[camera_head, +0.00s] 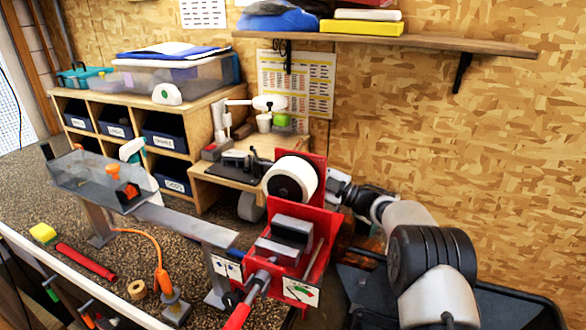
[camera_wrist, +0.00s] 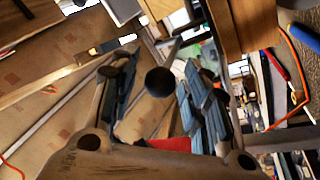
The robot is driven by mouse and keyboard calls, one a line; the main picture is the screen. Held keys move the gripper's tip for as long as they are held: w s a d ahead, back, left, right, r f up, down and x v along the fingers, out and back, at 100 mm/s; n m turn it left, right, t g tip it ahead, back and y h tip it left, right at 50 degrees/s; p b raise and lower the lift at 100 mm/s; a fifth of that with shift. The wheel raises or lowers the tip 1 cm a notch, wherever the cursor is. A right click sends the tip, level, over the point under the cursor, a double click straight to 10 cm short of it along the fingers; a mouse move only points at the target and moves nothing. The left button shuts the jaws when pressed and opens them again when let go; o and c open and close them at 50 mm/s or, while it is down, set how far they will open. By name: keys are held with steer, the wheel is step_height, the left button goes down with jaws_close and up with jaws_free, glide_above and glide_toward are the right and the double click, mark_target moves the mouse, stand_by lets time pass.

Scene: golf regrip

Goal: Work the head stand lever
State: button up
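A red stand (camera_head: 318,235) with grey vise jaws (camera_head: 293,230) and a white roll (camera_head: 290,178) stands at the bench's right end. A red-handled bar (camera_head: 240,312) sticks out at its lower front. In the wrist view, a dark round knob (camera_wrist: 160,82) on a grey rod (camera_wrist: 173,50) shows between the fingers of my gripper (camera_wrist: 155,98). The fingers are spread, with visible gaps beside the knob; contact cannot be told. I cannot tell for certain that this knob is the head stand lever. In the head view, my gripper (camera_head: 340,185) is partly hidden behind the red stand.
A grey rail (camera_head: 185,222) carries a clear tray (camera_head: 95,178) on the bench. An orange-hosed tool (camera_head: 163,285), a red tube (camera_head: 86,262) and a tape ring (camera_head: 137,289) lie in front. A wooden cubby shelf (camera_head: 195,135) and a wall shelf (camera_head: 420,42) are behind.

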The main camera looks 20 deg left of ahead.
jaws_close()
stand_by(0.3)
steer(key=shift+a+r, duration=0.15)
steer(key=shift+r, duration=0.7)
steer(key=shift+a+r, duration=0.1)
steer(key=shift+r, duration=0.75)
steer(key=shift+c, duration=1.5)
jaws_free()
steer(key=o, duration=0.4)
steer(key=shift+f, duration=0.25)
steer(key=shift+o, duration=0.2)
steer(key=v, duration=1.2)
